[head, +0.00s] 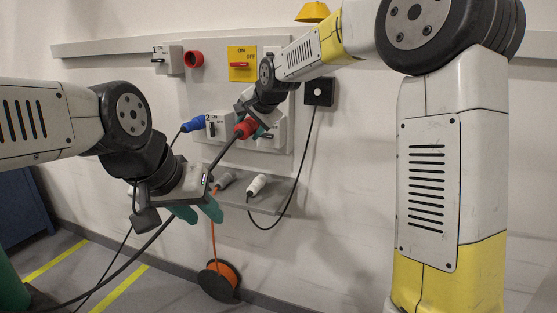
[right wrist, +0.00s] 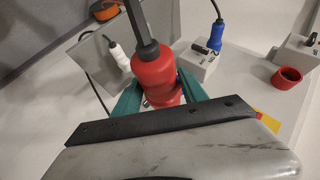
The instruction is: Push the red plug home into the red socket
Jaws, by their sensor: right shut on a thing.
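The red plug (head: 245,128) is in my right gripper (head: 262,131), in front of the right part of the wall panel. In the right wrist view the plug (right wrist: 153,72) sits between the teal fingers (right wrist: 160,95), its dark cable leading away at the top. A red ring-shaped socket (head: 194,58) sits beside the upper left switch box; it also shows in the right wrist view (right wrist: 287,78). It is apart from the plug.
A blue plug (head: 192,124) is at the left of a switch box (head: 218,126). A white plug (head: 257,184) lies on a grey shelf (head: 270,204). The plug's thick cable (head: 125,255) runs past my left gripper. An orange reel (head: 219,278) is below.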

